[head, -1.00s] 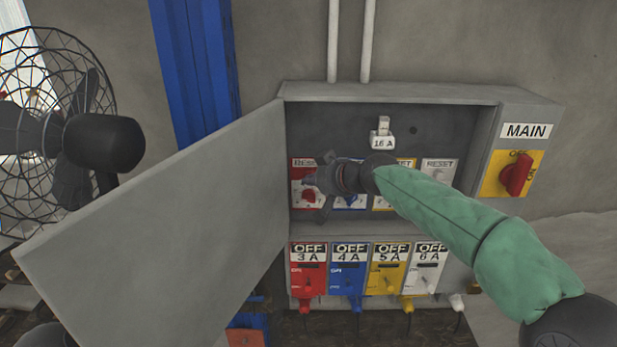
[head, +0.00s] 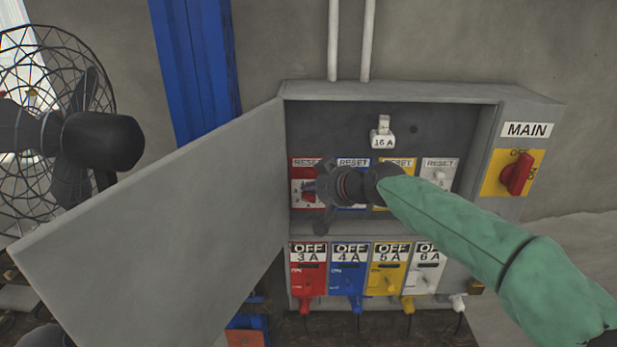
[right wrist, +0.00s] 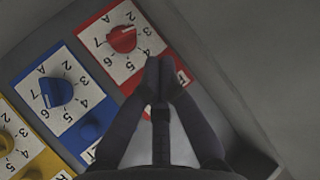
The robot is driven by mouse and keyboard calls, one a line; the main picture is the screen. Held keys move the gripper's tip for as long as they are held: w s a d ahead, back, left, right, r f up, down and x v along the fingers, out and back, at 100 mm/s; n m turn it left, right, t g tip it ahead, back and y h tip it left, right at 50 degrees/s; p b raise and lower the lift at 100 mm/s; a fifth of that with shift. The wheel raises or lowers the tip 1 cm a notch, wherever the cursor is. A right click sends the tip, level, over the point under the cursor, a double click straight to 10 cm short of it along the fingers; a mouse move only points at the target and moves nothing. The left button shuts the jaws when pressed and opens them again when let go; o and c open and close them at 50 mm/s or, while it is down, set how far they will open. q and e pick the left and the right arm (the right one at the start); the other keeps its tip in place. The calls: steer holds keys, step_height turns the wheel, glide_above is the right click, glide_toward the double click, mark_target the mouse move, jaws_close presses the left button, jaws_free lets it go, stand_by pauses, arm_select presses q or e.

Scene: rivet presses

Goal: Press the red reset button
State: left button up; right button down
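The red panel (head: 306,163) with a RESET label is at the left end of the upper row in the open box. Its red dial (right wrist: 122,38) shows clearly in the right wrist view. I cannot make out the red reset button; my fingers cover the part of the panel beside the dial. My right gripper (right wrist: 160,72) has its fingertips together, in front of the red panel's label end. In the head view my right gripper (head: 322,190) overlaps the red panel's right side. I cannot tell if it touches. My left gripper is not in view.
The blue panel with its blue dial (right wrist: 57,92) is beside the red one; yellow and white panels follow. The open door (head: 160,210) stands left. Several breakers (head: 308,270) sit below. The MAIN switch (head: 516,174) is right. A fan (head: 65,130) stands far left.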

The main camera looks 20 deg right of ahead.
steer(key=s, duration=0.3)
steer(key=shift+a, duration=0.4)
steer(key=shift+w, duration=0.1)
